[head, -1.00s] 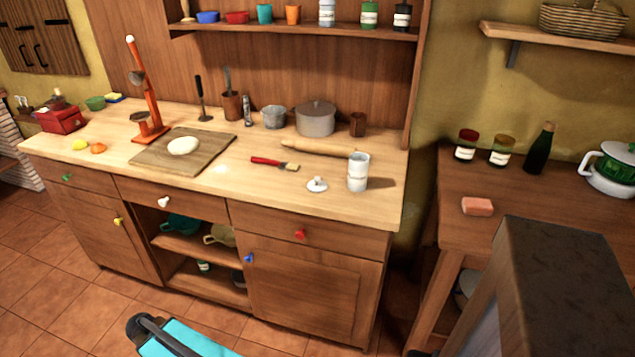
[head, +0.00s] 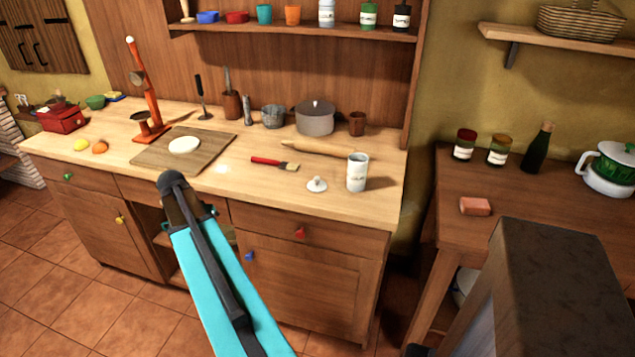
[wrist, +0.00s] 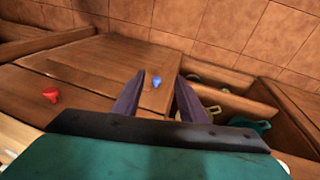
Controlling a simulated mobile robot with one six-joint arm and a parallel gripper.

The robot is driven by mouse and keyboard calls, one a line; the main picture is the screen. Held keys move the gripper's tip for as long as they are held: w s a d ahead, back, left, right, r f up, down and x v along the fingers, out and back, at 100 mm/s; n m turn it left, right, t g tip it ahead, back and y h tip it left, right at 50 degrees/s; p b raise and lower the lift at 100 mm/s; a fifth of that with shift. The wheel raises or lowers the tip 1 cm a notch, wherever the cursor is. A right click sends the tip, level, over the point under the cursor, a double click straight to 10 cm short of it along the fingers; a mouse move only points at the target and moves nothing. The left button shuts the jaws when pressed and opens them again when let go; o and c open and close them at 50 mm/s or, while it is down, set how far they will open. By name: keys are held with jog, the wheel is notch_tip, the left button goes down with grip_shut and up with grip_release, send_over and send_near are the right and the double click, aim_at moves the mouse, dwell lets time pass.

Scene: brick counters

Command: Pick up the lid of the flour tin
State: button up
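The flour tin (head: 357,174), a white cylinder with a label, stands upright near the front right of the wooden counter. Its lid (head: 317,184), a small white disc with a knob, lies on the counter just left of the tin, apart from it. In the wrist view my gripper (wrist: 160,88) has its two fingers spread with nothing between them. It is in front of the cabinet, away from the lid and tin, which the wrist view does not show. In the head view my arm hides the fingers.
A brush (head: 275,163) and a rolling pin (head: 315,148) lie behind the lid. A cutting board (head: 210,146) with dough is to the left. A grey pot (head: 315,120) stands at the back. The red knob (head: 300,232) and blue knob (head: 249,256) stick out of the cabinet front.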

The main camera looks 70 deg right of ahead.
jog(key=s+d+r+m+h, duration=0.1)
jog(key=s+d+r+m, duration=0.2)
jog(key=d+r, duration=0.4)
jog(key=s+d+r+m, duration=0.25)
jog(key=d+r, duration=0.25)
jog(key=r, duration=0.3)
jog(key=s+d+r+m+g+p, duration=0.1)
jog(key=s+d+r+m, duration=0.5)
jog(key=s+d+r, duration=0.3)
jog(key=s+r, duration=0.3)
jog(key=s, duration=0.3)
jog(key=shift+s+r, duration=0.15)
jog(key=shift+d, duration=0.1)
jog(key=p, duration=0.1)
send_over(317, 178)
jog(key=w+a, duration=0.1)
jog(key=w, duration=0.1)
jog(key=shift+a+f, duration=0.2)
jog(key=shift+f, duration=3.85)
jog(key=shift+p+x, duration=1)
jog(key=shift+x, duration=1.6)
grip_shut()
